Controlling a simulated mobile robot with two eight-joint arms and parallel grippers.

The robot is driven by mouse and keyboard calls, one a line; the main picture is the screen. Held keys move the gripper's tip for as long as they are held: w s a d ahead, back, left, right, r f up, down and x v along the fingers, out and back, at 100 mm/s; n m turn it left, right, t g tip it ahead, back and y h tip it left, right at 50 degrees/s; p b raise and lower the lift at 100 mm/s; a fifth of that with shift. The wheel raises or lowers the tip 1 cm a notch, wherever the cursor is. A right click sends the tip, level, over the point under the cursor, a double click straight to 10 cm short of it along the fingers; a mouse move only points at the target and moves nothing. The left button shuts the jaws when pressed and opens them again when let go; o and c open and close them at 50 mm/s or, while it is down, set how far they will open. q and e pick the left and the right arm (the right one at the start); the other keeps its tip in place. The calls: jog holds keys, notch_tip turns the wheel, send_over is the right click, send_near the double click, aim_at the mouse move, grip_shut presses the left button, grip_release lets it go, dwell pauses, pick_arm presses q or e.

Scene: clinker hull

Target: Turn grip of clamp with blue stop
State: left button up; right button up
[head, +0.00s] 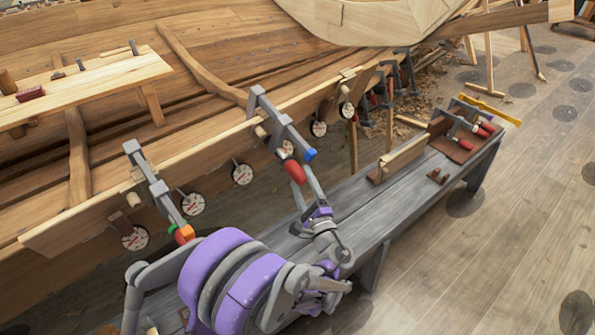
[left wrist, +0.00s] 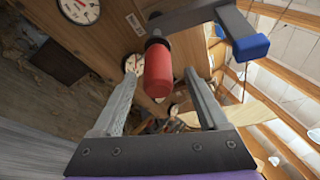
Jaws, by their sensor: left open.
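The clamp with the blue stop (head: 309,154) sits on the plank edge in the middle of the head view. Its grey bar (head: 277,115) slopes down to the stop, and its red grip (head: 295,172) hangs below. In the left wrist view the red grip (left wrist: 158,72) stands between the fingers, with a gap on both sides. The blue stop (left wrist: 250,46) is at upper right there. My left gripper (head: 309,182) is open, just below and beside the grip, its fingers pointing up toward it. My right gripper is not in view.
Round dials (head: 243,174) hang along the plank. A grey bench (head: 350,210) runs beneath my arm, bearing wooden pieces and red-handled tools. Floor at right is mostly clear.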

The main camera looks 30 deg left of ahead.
aim_at(303, 184)
pick_arm(q)
jog(key=v, duration=0.5)
jog(key=shift+s+d+f, duration=0.1)
jog(key=shift+s+d, duration=0.2)
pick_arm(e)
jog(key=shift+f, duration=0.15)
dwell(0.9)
pick_arm(q)
jog(key=shift+s+a, duration=0.1)
jog(key=shift+a, duration=0.15)
jog(key=s+a+f+n+g+h, duration=0.4)
jog(key=s+a+n+g+h, duration=0.15)
jog(key=s, duration=0.35)
jog(key=s+d+f+n+g+h, duration=0.35)
jog(key=s+d+n+h, duration=0.55)
jog(key=s+d, duration=0.55)
notch_tip(303, 184, up, 15)
jog(key=w+a+m+t+h+p, duration=0.1)
jog(key=p, duration=1.3)
jog(key=shift+a, duration=0.2)
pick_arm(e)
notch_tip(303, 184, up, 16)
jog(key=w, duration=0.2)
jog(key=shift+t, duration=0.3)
